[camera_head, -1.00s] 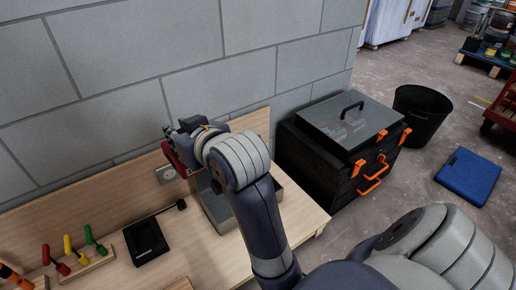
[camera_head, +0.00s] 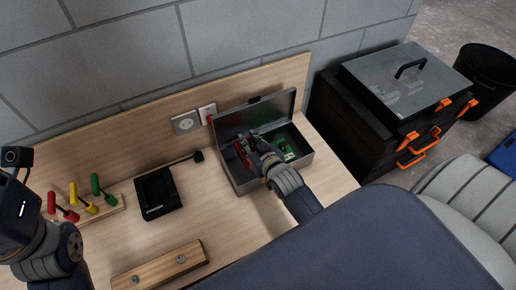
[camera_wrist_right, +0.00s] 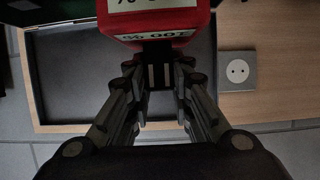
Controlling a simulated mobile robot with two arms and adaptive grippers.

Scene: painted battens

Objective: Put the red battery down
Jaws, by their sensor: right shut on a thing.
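My right gripper (camera_head: 249,144) is shut on the red battery (camera_head: 242,153). It holds the battery over the left part of the open grey metal box (camera_head: 243,187); I cannot tell whether the battery touches the box floor. In the right wrist view the red battery (camera_wrist_right: 165,22), with a pale printed label, sits between the fingertips (camera_wrist_right: 160,72). A green battery (camera_head: 287,150) lies in the right part of the box. Part of my left arm shows at the left edge, but its fingers are not seen.
A black charger (camera_head: 158,193) lies on the wooden bench, left of the box. A wooden block (camera_head: 159,266) lies in front. A wall socket (camera_head: 186,123) is behind; a black tool chest (camera_head: 352,125) stands right.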

